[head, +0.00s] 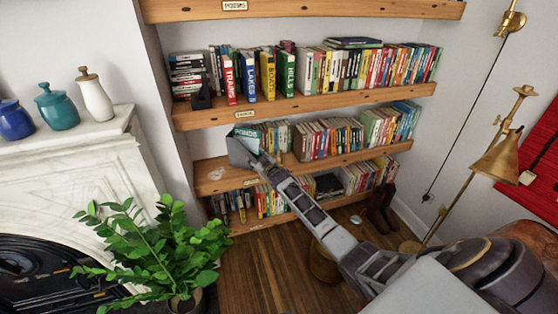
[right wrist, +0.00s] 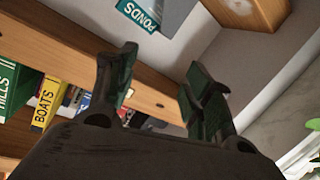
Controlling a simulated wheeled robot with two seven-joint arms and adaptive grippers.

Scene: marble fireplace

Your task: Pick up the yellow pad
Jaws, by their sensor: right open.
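No separate yellow pad is clearly seen. The clearest yellow thing is an upright book-shaped item lettered BOATS (head: 267,76), on the upper shelf between a blue LAKES item and a green HILLS item. It also shows in the right wrist view (right wrist: 46,103), left of my fingers. My right gripper (head: 238,150) is below it, at the shelf beneath, beside the teal PONDS item. In the right wrist view my right gripper (right wrist: 160,88) has its two fingers apart, with nothing between them. My left gripper is not in view.
The upper shelf board (head: 310,103) lies between my right gripper and the BOATS item. The PONDS item (right wrist: 138,15) is at the top of the right wrist view. A leafy plant (head: 150,245) stands at lower left, and a brass lamp (head: 497,160) at right.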

